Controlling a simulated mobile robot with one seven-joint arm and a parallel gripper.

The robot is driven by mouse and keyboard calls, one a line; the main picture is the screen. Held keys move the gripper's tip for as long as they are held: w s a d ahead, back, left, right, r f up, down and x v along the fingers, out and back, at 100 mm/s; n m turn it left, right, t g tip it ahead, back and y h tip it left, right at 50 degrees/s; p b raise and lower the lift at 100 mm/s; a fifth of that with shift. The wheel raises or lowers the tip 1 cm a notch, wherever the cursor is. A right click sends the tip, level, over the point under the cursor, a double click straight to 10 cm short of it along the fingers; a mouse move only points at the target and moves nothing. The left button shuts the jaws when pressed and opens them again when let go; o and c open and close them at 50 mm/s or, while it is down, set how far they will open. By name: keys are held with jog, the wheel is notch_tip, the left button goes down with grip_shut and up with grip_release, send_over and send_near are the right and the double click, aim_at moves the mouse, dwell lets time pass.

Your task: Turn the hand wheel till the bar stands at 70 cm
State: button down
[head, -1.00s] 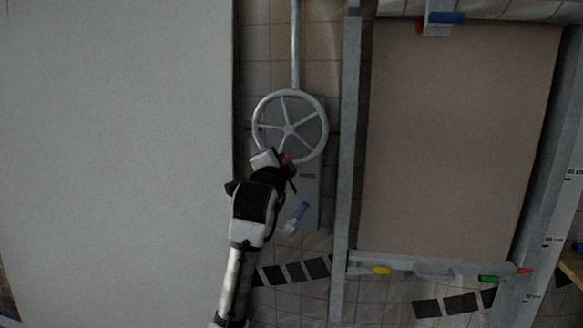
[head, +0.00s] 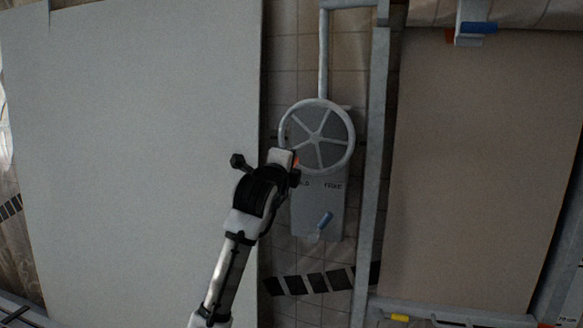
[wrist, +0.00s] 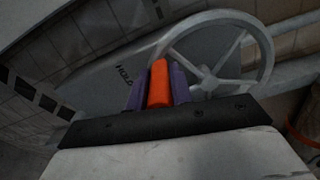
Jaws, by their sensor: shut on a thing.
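The grey hand wheel (head: 318,137) is mounted on a plate on the tiled wall, and its spokes and rim also show in the wrist view (wrist: 207,84). My gripper (head: 294,160) is at the wheel's lower left rim. In the wrist view my purple fingers are shut on the orange knob (wrist: 159,84). The bar (head: 462,315) runs along the lower edge of the tan panel at the bottom right. Its right end and most of the scale (head: 567,320) are cut off or too small to read, so I cannot tell the bar's height.
A blue lever (head: 325,219) sits on the plate below the wheel, near the FREE label; HOLD shows in the wrist view. A large pale panel (head: 140,150) stands close on the left. A grey post (head: 376,150) stands right of the wheel. A blue-handled clamp (head: 478,28) is at the top right.

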jog(key=shift+a+r, duration=0.1)
jog(key=shift+r, duration=0.05)
jog(key=c, duration=1.3)
grip_release()
jog(key=shift+o, duration=0.2)
jog(key=b+v, duration=0.3)
jog(key=v, duration=1)
jog(key=shift+s, duration=0.35)
